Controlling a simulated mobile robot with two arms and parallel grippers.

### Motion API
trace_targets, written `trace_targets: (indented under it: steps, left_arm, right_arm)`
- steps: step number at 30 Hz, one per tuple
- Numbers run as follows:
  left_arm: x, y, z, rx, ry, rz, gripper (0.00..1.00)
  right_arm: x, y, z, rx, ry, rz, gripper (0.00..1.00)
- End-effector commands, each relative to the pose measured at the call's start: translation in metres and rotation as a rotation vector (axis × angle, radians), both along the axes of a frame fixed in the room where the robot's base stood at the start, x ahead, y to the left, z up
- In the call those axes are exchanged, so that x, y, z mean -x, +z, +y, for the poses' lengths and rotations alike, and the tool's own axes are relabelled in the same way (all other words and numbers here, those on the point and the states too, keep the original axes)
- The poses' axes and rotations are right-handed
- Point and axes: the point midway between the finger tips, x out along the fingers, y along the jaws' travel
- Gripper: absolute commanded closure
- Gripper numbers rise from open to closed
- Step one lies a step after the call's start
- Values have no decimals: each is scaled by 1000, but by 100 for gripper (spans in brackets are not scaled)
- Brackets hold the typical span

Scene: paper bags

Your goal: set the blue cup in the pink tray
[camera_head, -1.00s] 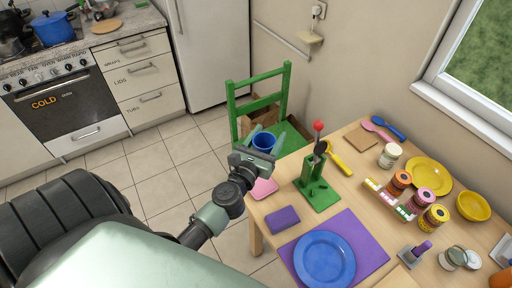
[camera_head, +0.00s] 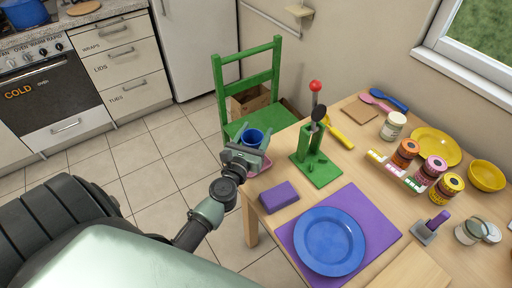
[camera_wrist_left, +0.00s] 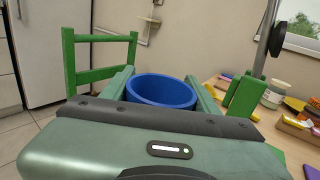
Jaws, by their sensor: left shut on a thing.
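The blue cup (camera_head: 253,137) is upright between the fingers of my left gripper (camera_head: 254,138), which is shut on it. In the left wrist view the cup (camera_wrist_left: 161,91) shows its open rim, with a green finger on each side. The pink tray (camera_head: 264,164) lies at the near-left corner of the table, mostly hidden behind my gripper. The cup appears held above or just beyond the tray; the exact gap cannot be told. The tray is not visible in the left wrist view. My right gripper is not in view.
A green utensil stand (camera_head: 317,169) and a purple block (camera_head: 278,197) stand close to the tray on the table. A blue plate (camera_head: 329,241) lies on a purple mat (camera_head: 288,232). A green chair (camera_head: 247,88) stands behind the cup.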

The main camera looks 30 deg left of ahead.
Motion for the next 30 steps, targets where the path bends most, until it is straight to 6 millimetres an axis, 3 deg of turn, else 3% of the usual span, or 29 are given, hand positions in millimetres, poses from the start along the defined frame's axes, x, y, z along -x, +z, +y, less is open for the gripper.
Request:
trace_targets:
  steps: [3,7,20,21,23,30]
  left_arm:
    - [0,-24,0,-3,0,2,79]
    - [0,-40,0,-3,-1,2,79]
    - [0,-44,0,0,0,0,79]
    - [0,-44,0,0,0,0,35]
    - [0,-43,0,0,0,1,19]
    - [0,-43,0,0,0,1,19]
  right_arm:
    - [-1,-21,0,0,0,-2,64]
    - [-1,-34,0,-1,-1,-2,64]
    - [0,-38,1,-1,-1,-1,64]
    - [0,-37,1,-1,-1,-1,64]
    - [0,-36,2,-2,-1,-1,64]
    - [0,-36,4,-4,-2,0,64]
